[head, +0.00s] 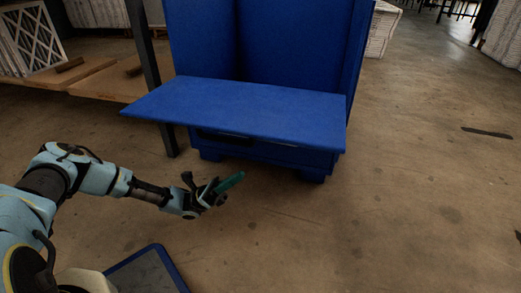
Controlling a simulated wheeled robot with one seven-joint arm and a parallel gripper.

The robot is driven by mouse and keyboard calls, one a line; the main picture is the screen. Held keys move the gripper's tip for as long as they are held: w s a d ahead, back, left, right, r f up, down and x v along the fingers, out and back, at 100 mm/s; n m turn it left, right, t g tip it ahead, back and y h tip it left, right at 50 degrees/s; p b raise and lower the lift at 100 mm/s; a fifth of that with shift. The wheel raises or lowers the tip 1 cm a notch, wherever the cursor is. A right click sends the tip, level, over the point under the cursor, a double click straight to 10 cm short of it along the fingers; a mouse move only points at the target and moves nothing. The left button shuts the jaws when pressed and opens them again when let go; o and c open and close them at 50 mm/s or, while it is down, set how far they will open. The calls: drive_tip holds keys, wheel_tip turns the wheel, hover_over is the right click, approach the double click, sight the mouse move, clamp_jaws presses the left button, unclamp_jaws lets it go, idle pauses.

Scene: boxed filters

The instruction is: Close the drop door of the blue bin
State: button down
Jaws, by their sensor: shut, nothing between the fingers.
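The blue bin (290,38) stands ahead of me at the upper middle of the head view, its front open. Its drop door (240,112) is folded down and sticks out toward me, roughly level, with its broad face up. My gripper (236,182) is at the end of my arm, lower left of the bin's base. It is shut, with teal fingers pointing to the right and slightly up. It appears in front of and lower than the door's near edge, apart from it, with nothing held.
A wooden shelf (118,84) with a dark post (150,75) stands close to the bin's left side and holds white framed filters (35,38). White stacks (382,28) stand behind the bin at right. The concrete floor (420,200) to the right is open.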

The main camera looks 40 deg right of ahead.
drive_tip(key=b, duration=0.3)
approach(274, 141)
drive_tip(key=s+d+f, duration=0.1)
drive_tip(key=s+d, duration=0.2)
wheel_tip(274, 141, up, 4)
drive_tip(key=shift+r+b, duration=0.25)
drive_tip(key=shift+b, duration=0.85)
drive_tip(key=shift+r, duration=0.1)
